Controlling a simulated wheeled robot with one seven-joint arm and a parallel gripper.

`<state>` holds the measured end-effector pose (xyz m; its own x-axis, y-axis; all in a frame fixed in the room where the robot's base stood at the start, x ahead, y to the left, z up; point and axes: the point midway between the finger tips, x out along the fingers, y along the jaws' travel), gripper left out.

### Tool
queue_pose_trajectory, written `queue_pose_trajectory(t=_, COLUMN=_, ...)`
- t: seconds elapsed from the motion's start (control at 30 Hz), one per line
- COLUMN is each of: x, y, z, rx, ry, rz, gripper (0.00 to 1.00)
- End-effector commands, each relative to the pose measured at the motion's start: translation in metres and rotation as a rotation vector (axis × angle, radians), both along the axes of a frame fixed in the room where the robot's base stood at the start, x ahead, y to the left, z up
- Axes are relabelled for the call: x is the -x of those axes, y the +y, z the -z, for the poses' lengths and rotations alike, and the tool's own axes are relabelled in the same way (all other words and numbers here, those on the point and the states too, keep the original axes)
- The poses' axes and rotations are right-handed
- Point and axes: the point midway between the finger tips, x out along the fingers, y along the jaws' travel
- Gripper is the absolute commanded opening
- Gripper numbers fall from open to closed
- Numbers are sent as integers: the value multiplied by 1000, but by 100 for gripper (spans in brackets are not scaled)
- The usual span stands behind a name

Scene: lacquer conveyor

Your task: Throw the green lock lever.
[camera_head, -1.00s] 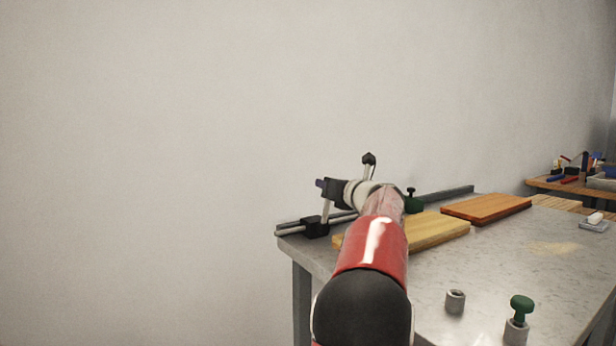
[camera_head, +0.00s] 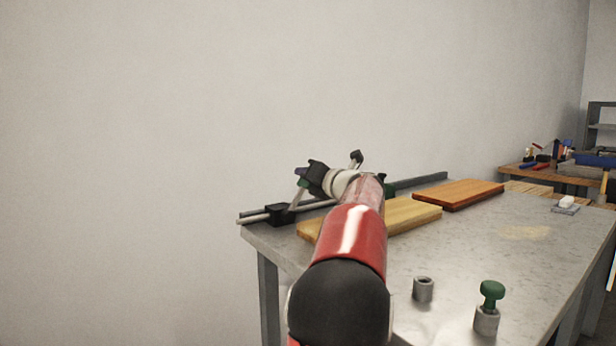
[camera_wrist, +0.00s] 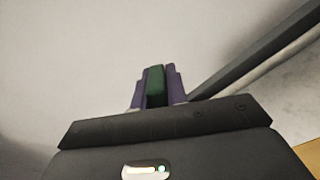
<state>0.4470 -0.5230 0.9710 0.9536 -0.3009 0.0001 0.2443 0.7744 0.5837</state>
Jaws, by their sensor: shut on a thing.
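The green lock lever (camera_wrist: 155,85) shows in the wrist view as a green grip between the two purple fingers of my gripper (camera_wrist: 157,76). My gripper is shut on it. In the head view my gripper (camera_head: 303,175) is at the table's far left corner. A bit of green shows at the fingers, above a pale rod that rises from a black block (camera_head: 281,214). The rod leans to the right. The block sits on the rails at the table's back edge. My arm and wrist hide part of this area.
A pale wooden board (camera_head: 412,214) and an orange-brown board (camera_head: 458,194) lie on the grey table (camera_head: 440,250). A bare wall is behind.

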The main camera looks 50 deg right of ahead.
Motion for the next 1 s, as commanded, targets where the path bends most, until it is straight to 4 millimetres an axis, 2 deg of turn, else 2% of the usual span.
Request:
queue_pose_trajectory(t=0.2, x=1, y=-2, z=2, rx=-7, ry=0, rz=5, gripper=0)
queue_pose_trajectory(t=0.23, x=1, y=-2, z=2, rx=-7, ry=0, rz=5, gripper=16)
queue_pose_trajectory(t=0.4, x=1, y=-2, z=2, rx=-5, ry=0, rz=4, gripper=36)
queue_pose_trajectory(t=0.73, x=5, y=0, z=1, rx=-2, ry=0, rz=4, gripper=36)
queue_pose_trajectory(t=1.0, x=46, y=13, z=1, rx=-4, ry=-1, rz=5, gripper=36)
